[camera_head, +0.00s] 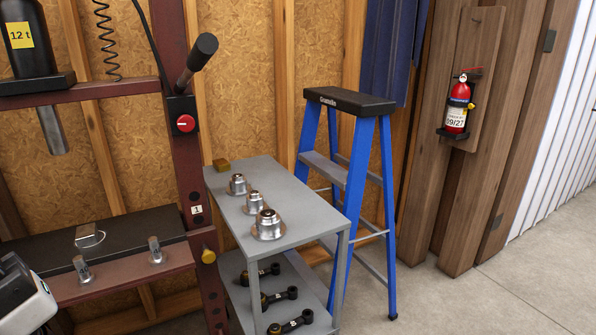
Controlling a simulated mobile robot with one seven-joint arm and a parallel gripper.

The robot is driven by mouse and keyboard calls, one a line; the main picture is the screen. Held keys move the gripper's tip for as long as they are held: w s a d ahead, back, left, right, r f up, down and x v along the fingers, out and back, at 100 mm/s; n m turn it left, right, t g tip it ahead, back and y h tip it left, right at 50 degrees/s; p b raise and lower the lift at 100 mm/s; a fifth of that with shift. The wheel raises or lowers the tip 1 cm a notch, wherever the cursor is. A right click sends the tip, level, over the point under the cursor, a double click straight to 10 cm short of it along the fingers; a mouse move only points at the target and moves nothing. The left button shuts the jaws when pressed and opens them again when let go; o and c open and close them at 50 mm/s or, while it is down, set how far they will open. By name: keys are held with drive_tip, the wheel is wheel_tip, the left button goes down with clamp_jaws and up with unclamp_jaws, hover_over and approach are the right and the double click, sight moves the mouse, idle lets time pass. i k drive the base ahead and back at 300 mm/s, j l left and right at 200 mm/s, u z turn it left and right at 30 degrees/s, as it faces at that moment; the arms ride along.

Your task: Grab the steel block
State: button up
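A small grey metal piece that looks like the steel block (89,232) lies on the dark bed of the red press at the left. A thin curved line, like a wire loop, shows at its front. It is small in the picture, so its exact shape is hard to tell. A white and black part of my own arm shows at the lower left edge, in front of and left of the press bed. My gripper's fingers are not in view.
The press frame (188,170) has upright pins (82,268) along the bed's front. A grey cart (290,190) holds metal hubs (268,225) above and black link parts (290,322) below. A blue stepladder (385,200) stands behind it. Floor at right is clear.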

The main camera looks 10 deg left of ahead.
sight(86, 236)
drive_tip(key=u, duration=1.3)
